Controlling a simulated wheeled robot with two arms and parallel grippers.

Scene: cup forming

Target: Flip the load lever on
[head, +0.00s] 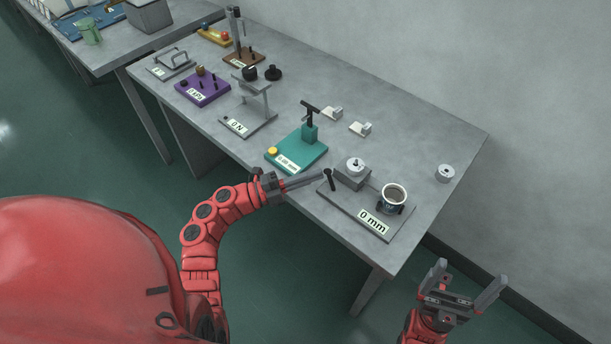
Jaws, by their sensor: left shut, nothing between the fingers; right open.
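A small black lever (329,180) stands at the left edge of a grey fixture (345,212) labelled "0 mm"; I take it to be the load lever. Its exact tilt is hard to tell. The fixture also carries a grey block with a round knob (354,166) and a cup (394,194) in a black holder. My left gripper (319,177) is shut and empty. Its fingertips are just left of the lever, close to it; I cannot tell whether they touch. My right gripper (466,290) is open and empty, off the table's right front side.
A teal device (297,152) with a T-handle stands just behind and left of my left gripper. Small white parts (361,129) and a metal cylinder (445,173) lie on the table (450,142).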

